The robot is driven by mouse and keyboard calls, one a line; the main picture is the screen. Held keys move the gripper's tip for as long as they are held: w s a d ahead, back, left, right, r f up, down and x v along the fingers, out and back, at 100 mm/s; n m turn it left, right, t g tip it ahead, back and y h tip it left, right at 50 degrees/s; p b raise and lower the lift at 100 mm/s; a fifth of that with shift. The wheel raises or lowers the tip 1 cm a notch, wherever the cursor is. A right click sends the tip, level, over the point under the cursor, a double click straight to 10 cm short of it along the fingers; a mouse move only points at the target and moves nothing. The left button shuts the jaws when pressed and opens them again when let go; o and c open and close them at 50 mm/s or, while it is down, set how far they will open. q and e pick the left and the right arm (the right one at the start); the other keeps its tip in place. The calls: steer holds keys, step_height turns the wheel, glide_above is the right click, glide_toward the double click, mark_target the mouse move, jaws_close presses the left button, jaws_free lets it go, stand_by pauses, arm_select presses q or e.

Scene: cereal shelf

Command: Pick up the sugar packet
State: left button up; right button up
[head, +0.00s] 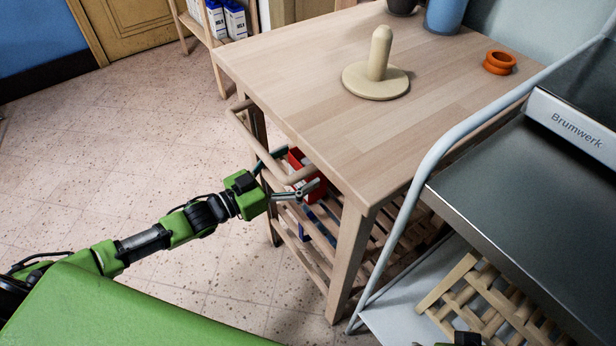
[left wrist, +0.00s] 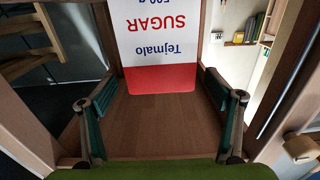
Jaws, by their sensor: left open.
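The sugar packet (left wrist: 160,40) is white with a red band and upside-down "Tejmalo SUGAR" lettering in the left wrist view. It stands on a wooden shelf board (left wrist: 150,125), its far end cut off by the frame. In the head view a red part of the packet (head: 296,158) shows under the table top, mostly hidden. My left gripper (head: 297,173) is open at the side of the table, below its top. In the left wrist view its two fingers (left wrist: 160,88) stand wide apart, with the packet ahead between them and clear space on both sides.
The wooden table (head: 290,65) has a side rail (head: 265,150) close to my left gripper and a leg (head: 350,255) to its right. A peg stand (head: 376,75) and orange rings (head: 499,62) stand on top. Blue items (head: 318,222) lie lower. The floor at left is clear.

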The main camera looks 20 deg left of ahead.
arm_select(q)
steer(key=x, duration=0.3)
steer(key=shift+w+d, duration=0.2)
steer(key=shift+w, duration=0.1)
arm_select(e)
steer(key=shift+s, duration=0.1)
arm_select(q)
steer(key=c, duration=2)
steer(key=shift+r, duration=0.25)
arm_select(e)
steer(key=shift+r, duration=0.1)
steer(key=shift+g, duration=0.3)
steer(key=p+x, duration=0.1)
steer(key=x, duration=0.4)
steer(key=p+x, duration=0.1)
steer(key=x, duration=0.2)
steer(key=shift+s+a+f+p, duration=0.15)
steer(key=shift+s+f+p, duration=0.15)
steer(key=shift+p, duration=0.05)
arm_select(q)
steer(key=r+v, duration=0.1)
steer(key=v, duration=1.7)
arm_select(e)
steer(key=shift+s+f, duration=0.15)
steer(key=shift+f, duration=0.95)
